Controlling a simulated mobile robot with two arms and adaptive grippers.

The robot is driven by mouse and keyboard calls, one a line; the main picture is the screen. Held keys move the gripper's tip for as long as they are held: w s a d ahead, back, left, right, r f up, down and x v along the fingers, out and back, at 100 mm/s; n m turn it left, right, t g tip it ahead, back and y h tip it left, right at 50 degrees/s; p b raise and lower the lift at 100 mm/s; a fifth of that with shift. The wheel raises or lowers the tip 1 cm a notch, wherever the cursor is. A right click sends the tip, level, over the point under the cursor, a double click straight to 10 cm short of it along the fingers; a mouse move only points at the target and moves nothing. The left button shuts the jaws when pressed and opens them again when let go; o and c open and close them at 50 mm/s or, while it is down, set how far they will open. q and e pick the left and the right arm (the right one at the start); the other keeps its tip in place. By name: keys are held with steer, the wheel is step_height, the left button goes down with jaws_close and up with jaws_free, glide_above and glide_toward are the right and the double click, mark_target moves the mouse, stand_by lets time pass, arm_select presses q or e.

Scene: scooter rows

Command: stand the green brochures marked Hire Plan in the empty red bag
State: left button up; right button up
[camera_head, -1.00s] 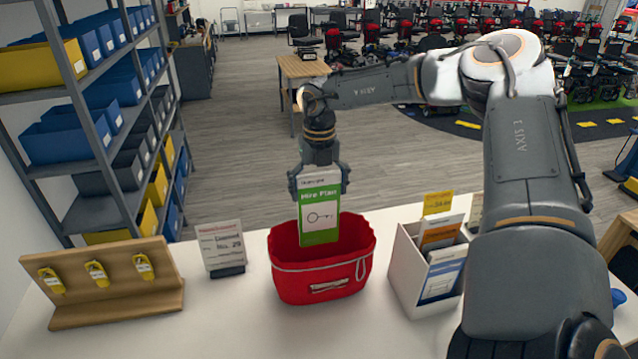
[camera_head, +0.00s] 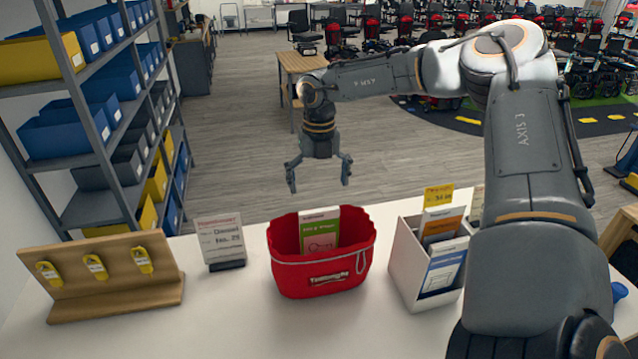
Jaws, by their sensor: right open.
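The red bag (camera_head: 322,279) stands upright on the white counter, its top open. A green brochure (camera_head: 319,231) with a white top strip stands inside it against the far side; its lower part is hidden by the bag's front wall. My right gripper (camera_head: 318,187) is open and empty above and behind the bag, clear of the brochure. My left gripper is not in view. A white box (camera_head: 407,268) to the right of the bag holds orange and blue-and-white brochures, with a yellow price card above. I see no green brochure in the box.
A wooden stand (camera_head: 120,296) with yellow tags is at the counter's left. A sign holder (camera_head: 221,243) stands between it and the bag. Shelves with bins (camera_head: 95,130) rise at the left. The counter in front of the bag is clear.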

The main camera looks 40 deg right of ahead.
step_height(320, 180, up, 12)
stand_by(0.5)
steer(key=shift+f, duration=0.1)
